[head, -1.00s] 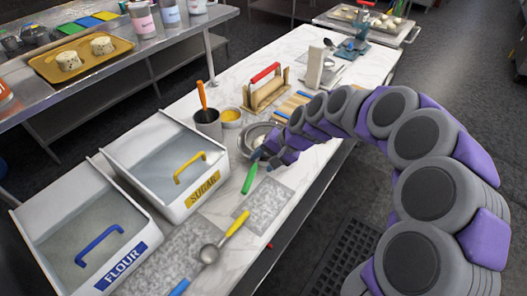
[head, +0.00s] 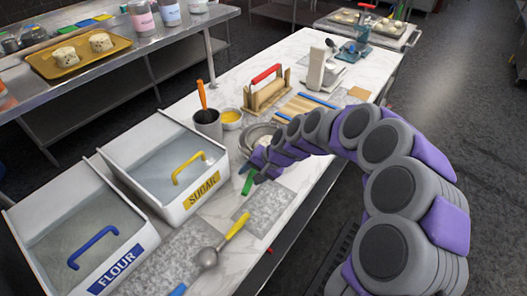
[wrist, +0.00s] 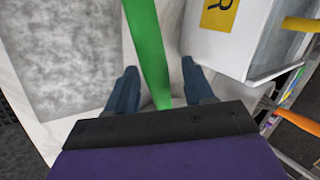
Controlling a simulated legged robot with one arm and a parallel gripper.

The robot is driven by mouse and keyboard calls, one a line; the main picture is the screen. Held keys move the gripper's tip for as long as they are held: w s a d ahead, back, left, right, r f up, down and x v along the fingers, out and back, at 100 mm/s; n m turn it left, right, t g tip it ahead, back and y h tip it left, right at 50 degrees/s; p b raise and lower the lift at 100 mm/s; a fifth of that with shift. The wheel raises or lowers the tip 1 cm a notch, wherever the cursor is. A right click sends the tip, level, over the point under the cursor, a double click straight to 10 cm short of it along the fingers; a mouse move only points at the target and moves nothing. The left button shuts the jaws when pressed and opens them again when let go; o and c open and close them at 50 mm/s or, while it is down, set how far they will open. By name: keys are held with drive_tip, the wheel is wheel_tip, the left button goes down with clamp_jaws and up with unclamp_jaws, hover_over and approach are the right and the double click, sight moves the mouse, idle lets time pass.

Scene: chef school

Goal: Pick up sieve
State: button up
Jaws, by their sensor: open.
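A green handle (head: 248,182) lies on the pale worktop right of the sugar bin, partly hidden by my gripper (head: 260,170). It seems to belong to the sieve, a round grey metal thing (head: 261,132) just beyond it, but my arm hides the join. In the wrist view, the green handle (wrist: 147,45) runs between the two blue-grey fingers of my gripper (wrist: 160,85). The fingers are open, one on each side of it, with gaps on both sides. Its far part passes under the gripper body.
The sugar bin (head: 150,150) stands close left of my gripper, the flour bin (head: 60,225) nearer. Behind stand a dark cup (head: 207,124), a yellow-filled bowl (head: 231,117) and a red-handled wooden tool (head: 266,90).

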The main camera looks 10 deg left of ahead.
drive_tip(key=shift+d, duration=0.1)
clamp_jaws()
drive_tip(key=shift+r, duration=0.2)
idle(0.3)
